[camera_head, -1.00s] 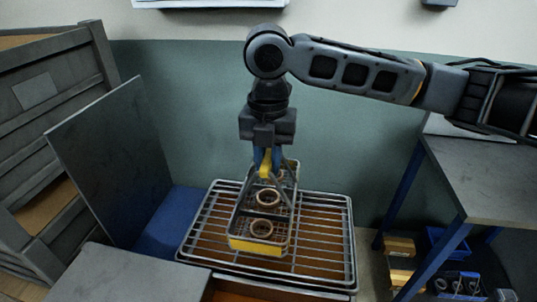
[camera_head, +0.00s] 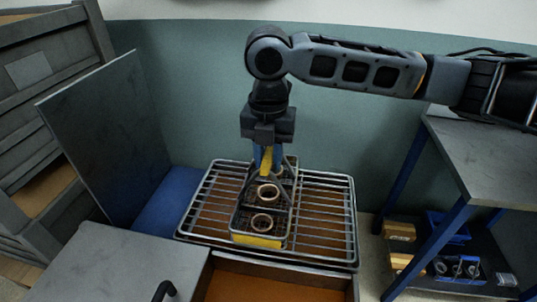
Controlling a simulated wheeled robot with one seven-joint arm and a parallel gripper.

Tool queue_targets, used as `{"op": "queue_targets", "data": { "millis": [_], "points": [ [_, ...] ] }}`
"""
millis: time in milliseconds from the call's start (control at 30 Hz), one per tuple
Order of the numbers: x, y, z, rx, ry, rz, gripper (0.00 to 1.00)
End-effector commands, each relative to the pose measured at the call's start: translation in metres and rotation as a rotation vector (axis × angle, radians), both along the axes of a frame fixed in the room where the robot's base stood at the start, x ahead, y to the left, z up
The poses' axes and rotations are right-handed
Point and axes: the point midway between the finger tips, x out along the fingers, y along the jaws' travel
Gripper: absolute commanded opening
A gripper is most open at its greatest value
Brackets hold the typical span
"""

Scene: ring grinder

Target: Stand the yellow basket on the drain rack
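The yellow basket (camera_head: 257,241) is a wire basket with a yellow front band and a raised handle. Several metal rings lie inside it. It is over the left-middle part of the drain rack (camera_head: 325,208), a wire grid above a brown basin. The basket looks upright and level; whether its bottom touches the bars cannot be told from this angle. My gripper (camera_head: 266,160) points down from above and is shut on the basket's handle. The fingertips are partly hidden by the handle.
A dark upright panel (camera_head: 105,135) and a blue surface (camera_head: 167,205) are left of the rack. A grey lid with a black handle (camera_head: 165,290) is at front left. A grey table (camera_head: 490,160) with blue legs stands at right, with boxes below. A wall is behind.

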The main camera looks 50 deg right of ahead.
Motion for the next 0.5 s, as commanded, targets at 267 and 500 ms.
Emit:
{"op": "queue_targets", "data": {
  "millis": [267, 500],
  "points": [
    [-0.0002, 0.0001, -0.0003, 0.0, 0.001, 0.0, 0.53],
    [-0.0003, 0.0003, 0.0002, 0.0, 0.001, 0.0, 0.53]
  ]
}}
